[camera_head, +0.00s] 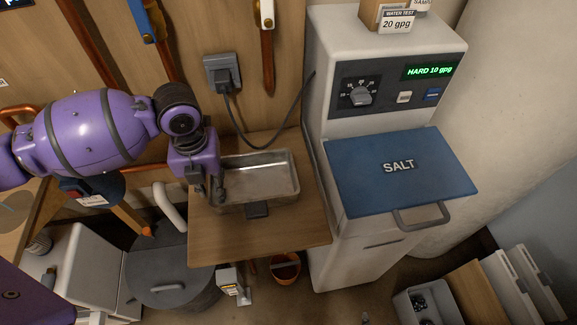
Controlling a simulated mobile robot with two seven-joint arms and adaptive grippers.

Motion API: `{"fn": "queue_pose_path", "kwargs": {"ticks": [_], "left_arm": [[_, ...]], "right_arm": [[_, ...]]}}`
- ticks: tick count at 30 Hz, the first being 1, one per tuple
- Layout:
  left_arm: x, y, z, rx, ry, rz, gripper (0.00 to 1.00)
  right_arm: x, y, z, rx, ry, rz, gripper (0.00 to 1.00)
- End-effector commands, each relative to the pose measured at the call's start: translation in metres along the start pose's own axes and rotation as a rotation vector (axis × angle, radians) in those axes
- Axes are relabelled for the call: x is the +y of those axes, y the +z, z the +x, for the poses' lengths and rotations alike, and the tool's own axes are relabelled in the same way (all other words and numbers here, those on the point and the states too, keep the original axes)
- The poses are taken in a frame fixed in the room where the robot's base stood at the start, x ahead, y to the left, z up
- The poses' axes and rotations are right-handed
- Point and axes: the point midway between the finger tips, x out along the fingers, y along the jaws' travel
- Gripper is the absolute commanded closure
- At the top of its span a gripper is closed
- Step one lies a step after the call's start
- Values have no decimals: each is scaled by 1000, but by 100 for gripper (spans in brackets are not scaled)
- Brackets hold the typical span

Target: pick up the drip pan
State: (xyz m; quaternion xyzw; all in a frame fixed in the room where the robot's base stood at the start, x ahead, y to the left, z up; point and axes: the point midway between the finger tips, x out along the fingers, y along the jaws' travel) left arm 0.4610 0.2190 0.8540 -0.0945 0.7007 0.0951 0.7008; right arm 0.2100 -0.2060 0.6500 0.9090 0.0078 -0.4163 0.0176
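The drip pan (262,166) is a shallow rectangular metal tray with an empty-looking inside. It rests on a small wooden shelf (262,238), with a dark tab at its front side. My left gripper (211,192) points down at the pan's left end, with its dark fingers at or very near the left rim. The gripper hides part of that end. I cannot tell whether the fingers are closed on the rim or only around it. My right gripper is not in view.
A white softener cabinet (330,250) with a blue SALT lid (400,165) stands close right of the shelf. A power cord (262,146) hangs from the wall outlet (222,73) behind the pan. A grey round bin (165,265) stands at lower left.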

Motion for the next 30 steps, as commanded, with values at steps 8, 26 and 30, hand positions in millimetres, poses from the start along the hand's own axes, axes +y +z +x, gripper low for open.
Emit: {"fn": "queue_pose_path", "kwargs": {"ticks": [8, 26, 30], "left_arm": [[0, 0, 1, 1, 0, -1, 85], [0, 0, 0, 0, 0, -1, 100], [0, 0, -7, -1, 0, -1, 100]], "right_arm": [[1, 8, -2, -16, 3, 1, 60], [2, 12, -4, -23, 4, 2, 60], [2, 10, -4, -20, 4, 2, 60]]}}
